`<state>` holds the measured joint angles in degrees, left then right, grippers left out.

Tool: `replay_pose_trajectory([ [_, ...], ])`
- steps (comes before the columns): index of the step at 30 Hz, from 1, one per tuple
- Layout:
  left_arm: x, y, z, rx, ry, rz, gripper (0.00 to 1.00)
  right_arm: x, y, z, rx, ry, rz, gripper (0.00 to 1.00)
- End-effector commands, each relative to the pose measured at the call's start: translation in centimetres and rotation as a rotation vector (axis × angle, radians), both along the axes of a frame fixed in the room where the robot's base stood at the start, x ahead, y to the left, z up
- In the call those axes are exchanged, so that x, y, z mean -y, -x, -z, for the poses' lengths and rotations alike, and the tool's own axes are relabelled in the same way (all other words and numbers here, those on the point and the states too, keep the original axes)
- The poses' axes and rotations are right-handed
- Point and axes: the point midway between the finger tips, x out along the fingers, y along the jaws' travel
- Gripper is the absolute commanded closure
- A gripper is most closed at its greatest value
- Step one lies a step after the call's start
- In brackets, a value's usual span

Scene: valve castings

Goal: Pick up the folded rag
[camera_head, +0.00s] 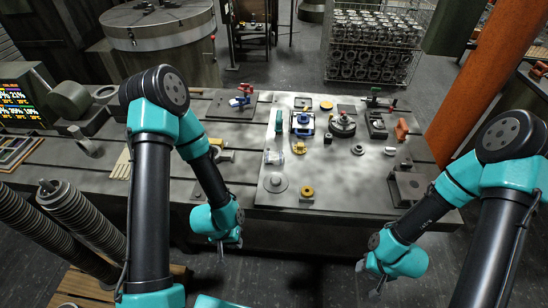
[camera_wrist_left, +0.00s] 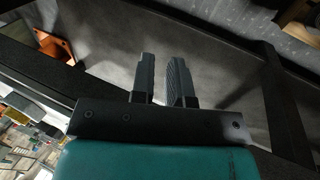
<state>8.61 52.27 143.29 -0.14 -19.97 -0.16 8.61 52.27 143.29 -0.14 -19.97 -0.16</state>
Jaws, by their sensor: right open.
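I cannot make out the folded rag for certain. A small orange-red piece (camera_head: 402,128) stands at the right side of the pale plate, but it is too small to tell whether it is cloth. My left gripper (camera_head: 221,258) hangs at the bench's front edge, left of middle. In the left wrist view its two fingers (camera_wrist_left: 162,58) are apart with nothing between them. My right gripper (camera_head: 375,288) is open and empty in front of the bench, at the lower right. Both are well away from the parts on the plate.
The pale plate (camera_head: 330,190) on the bench carries several small castings, rings and clamps. A round disc (camera_head: 275,182) and a yellow ring (camera_head: 307,192) lie near its front. A wire crate (camera_head: 375,50) of castings stands behind. An orange column (camera_head: 485,85) rises at the right.

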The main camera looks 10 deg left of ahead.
Motion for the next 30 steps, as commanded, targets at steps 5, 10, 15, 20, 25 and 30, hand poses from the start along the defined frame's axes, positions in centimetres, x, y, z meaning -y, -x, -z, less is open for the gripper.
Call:
replay_pose_trajectory([
  [5, 0.00, 0.00, 0.00, 0.000, 0.000, 0.000, 0.67, 0.00, 0.00, 0.00, 0.000, 0.000, 0.000, 0.57],
  [10, 0.00, 0.00, 0.00, 0.000, 0.000, 0.000, 0.51, 0.00, 0.00, 0.00, 0.000, 0.000, 0.000, 0.57],
  [15, 0.00, 0.00, 0.00, 0.000, 0.000, 0.000, 0.35, 0.00, 0.00, 0.00, 0.000, 0.000, 0.000, 0.57],
  [20, 0.00, 0.00, 0.00, 0.000, 0.000, 0.000, 0.20, 0.00, 0.00, 0.00, 0.000, 0.000, 0.000, 0.57],
  [25, 0.00, 0.00, 0.00, 0.000, 0.000, 0.000, 0.12, 0.00, 0.00, 0.00, 0.000, 0.000, 0.000, 0.57],
  [30, -0.02, -0.09, -0.12, 0.002, 0.000, -0.002, 0.12, 0.00, 0.00, 0.00, 0.000, 0.000, 0.000, 0.57],
])
